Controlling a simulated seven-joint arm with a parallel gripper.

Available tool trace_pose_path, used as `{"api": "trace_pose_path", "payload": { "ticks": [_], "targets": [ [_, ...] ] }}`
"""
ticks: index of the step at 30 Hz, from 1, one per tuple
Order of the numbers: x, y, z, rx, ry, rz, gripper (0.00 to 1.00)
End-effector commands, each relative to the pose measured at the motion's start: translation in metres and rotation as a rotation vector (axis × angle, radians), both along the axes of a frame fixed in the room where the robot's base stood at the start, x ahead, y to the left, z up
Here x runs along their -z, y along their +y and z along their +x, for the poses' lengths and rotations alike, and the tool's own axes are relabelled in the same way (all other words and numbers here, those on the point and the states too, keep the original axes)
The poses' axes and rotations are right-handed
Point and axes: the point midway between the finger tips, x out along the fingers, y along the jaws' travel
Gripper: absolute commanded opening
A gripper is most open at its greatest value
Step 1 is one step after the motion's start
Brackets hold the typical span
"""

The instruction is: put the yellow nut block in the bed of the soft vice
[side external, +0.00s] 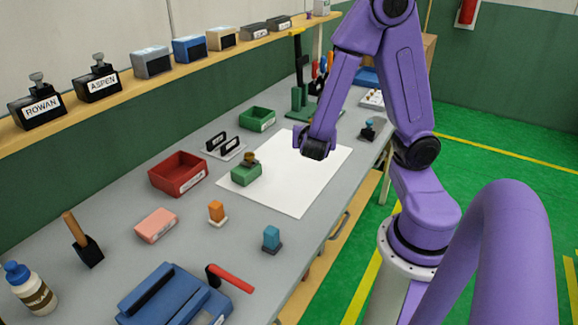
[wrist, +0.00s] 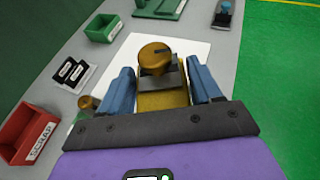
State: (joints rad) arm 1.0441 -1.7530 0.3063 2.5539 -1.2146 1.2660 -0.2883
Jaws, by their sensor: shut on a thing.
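My gripper (side external: 314,150) is above the white sheet in the side view. In the wrist view its two blue fingers (wrist: 162,84) are shut on the yellow nut block (wrist: 177,99), which has a round brass knob (wrist: 153,56) on a grey plate. The block is not discernible in the side view. A blue fixture (side external: 150,292) with raised sides and a red lever (side external: 232,279) is at the front of the bench and looks like the soft vice, though no readable label confirms it. It is outside the wrist view.
A green block (side external: 246,176) with a brass knob stands at the white sheet's (side external: 300,190) left edge. Small orange (side external: 216,210) and blue (side external: 271,237) pieces stand nearer.

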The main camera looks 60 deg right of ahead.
Motion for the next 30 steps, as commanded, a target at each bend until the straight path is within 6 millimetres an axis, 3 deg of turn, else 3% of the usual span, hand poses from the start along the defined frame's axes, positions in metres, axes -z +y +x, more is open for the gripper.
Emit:
{"api": "trace_pose_path", "payload": {
  "ticks": [6, 30],
  "targets": [
    [0.003, -0.011, -0.009, 0.064, 0.000, -0.001, 0.26],
    [0.034, -0.041, 0.054, 0.063, 0.000, 0.001, 0.26]
  ]
}}
